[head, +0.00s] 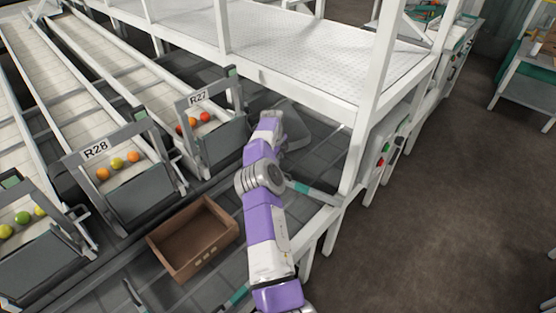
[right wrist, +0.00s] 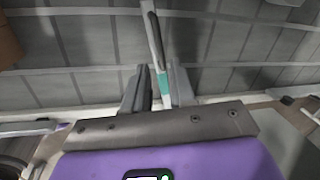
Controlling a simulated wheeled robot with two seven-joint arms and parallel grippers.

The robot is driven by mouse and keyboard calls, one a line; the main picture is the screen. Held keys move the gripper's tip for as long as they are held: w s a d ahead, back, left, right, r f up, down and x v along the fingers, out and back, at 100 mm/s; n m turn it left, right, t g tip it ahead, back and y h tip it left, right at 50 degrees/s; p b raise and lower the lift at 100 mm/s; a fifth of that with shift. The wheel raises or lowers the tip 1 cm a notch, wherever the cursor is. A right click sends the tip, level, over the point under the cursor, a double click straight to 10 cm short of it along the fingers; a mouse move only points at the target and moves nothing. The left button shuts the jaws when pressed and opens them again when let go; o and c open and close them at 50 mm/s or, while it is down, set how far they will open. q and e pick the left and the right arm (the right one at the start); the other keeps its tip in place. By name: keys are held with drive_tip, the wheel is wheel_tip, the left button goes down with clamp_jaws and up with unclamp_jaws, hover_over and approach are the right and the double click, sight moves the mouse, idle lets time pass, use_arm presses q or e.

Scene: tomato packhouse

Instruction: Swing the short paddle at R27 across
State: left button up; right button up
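A short paddle, a slim pale bar with a teal band (right wrist: 165,76) and a dark tip, shows in the right wrist view, reaching over the grey belt. My right gripper (right wrist: 157,86) has its two dark fingers apart, one on each side of the bar as seen there. A small gap shows at the left finger; I cannot tell whether the right finger touches. In the head view a teal-banded paddle (head: 318,194) is partly covered by my purple and white right arm. The R27 gate (head: 219,141) stands beyond, left of the arm. My right fingertips are hidden there. My left gripper is out of view.
An open brown crate (head: 162,246) sits on the belt left of my right arm. The R28 gate (head: 140,198) and lanes with tomatoes are at the left. A white frame post (head: 367,95) stands close to the right. Bare floor lies farther right.

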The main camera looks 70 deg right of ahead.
drive_tip(key=shift+w+d+f+n, duration=0.1)
drive_tip(key=shift+w+f+n, duration=0.15)
drive_tip(key=shift+w+n, duration=0.1)
drive_tip(key=shift+c, duration=1.2)
drive_tip(key=w+f+n+t+h+p, duration=0.1)
drive_tip(key=w+n+p, duration=0.1)
drive_tip(key=w+f+n+h+p, duration=0.1)
drive_tip(key=f+p, duration=0.1)
drive_tip(key=w+f+n+t+h+p, duration=0.1)
drive_tip(key=w+n+h+p, duration=0.1)
drive_tip(key=shift+w+d+f+n+t, duration=0.2)
drive_tip(key=shift+w+n+t, duration=0.1)
drive_tip(key=shift+w+n, duration=0.05)
clamp_jaws()
drive_tip(key=s+a+f+n+g+h, duration=0.3)
drive_tip(key=s+a+n+h, duration=0.3)
drive_tip(key=a+n+h, duration=0.45)
drive_tip(key=s+d+f+y+b, duration=0.1)
drive_tip(key=d, duration=0.7)
drive_tip(key=shift+s+f+n+g, duration=0.15)
drive_tip(key=shift+f+n+g, duration=0.15)
drive_tip(key=shift+n+g, duration=0.15)
